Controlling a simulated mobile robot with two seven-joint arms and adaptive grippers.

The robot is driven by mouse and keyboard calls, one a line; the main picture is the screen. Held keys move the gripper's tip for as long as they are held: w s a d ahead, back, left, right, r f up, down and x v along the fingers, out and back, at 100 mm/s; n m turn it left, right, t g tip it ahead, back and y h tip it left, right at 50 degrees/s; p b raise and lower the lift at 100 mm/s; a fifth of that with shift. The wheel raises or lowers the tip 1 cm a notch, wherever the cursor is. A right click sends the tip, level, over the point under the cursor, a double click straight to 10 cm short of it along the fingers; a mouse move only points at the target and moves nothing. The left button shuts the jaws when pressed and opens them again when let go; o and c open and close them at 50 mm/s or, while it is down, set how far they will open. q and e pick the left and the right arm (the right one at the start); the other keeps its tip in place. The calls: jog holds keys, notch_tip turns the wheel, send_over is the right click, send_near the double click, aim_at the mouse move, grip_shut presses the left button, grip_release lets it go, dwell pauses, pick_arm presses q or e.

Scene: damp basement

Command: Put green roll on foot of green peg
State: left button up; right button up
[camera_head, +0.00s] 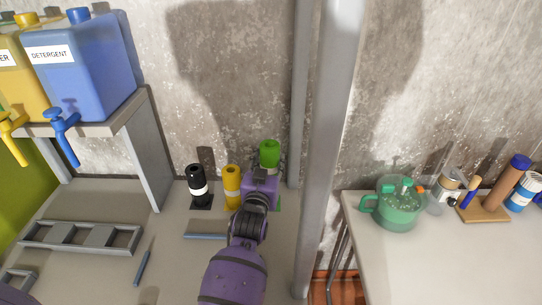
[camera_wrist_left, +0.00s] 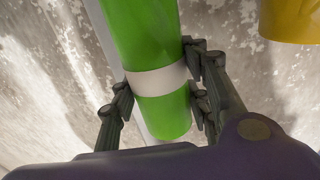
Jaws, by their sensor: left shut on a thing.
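The green roll (camera_head: 270,152) with a white band stands roughly upright at the back of the left table, near the wall. My left gripper (camera_head: 266,174) is shut on it. In the left wrist view the green roll (camera_wrist_left: 155,60) sits between the dark fingers (camera_wrist_left: 160,95), which close around it near the white band. A small green patch (camera_head: 279,204), likely the foot of the green peg, shows beside my gripper. The peg itself is hidden, and I cannot tell whether the roll is around it. My right gripper is not in view.
A yellow roll (camera_head: 232,185) stands just left of my gripper, and a black roll (camera_head: 196,184) on a dark foot is farther left. A grey rack (camera_head: 81,237) and a blue bar (camera_head: 142,268) lie in front. A grey post (camera_head: 325,150) rises close on the right.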

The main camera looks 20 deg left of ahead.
pick_arm(q)
jog(key=shift+f+b, duration=0.4)
jog(key=shift+f, duration=0.9)
notch_tip(320, 180, down, 2)
jog(key=shift+b, duration=0.9)
jog(key=shift+f+b, duration=0.4)
jog(key=shift+f, duration=0.45)
jog(key=shift+f+b, duration=0.3)
jog(key=shift+f, duration=0.55)
jog(key=o, duration=1.4)
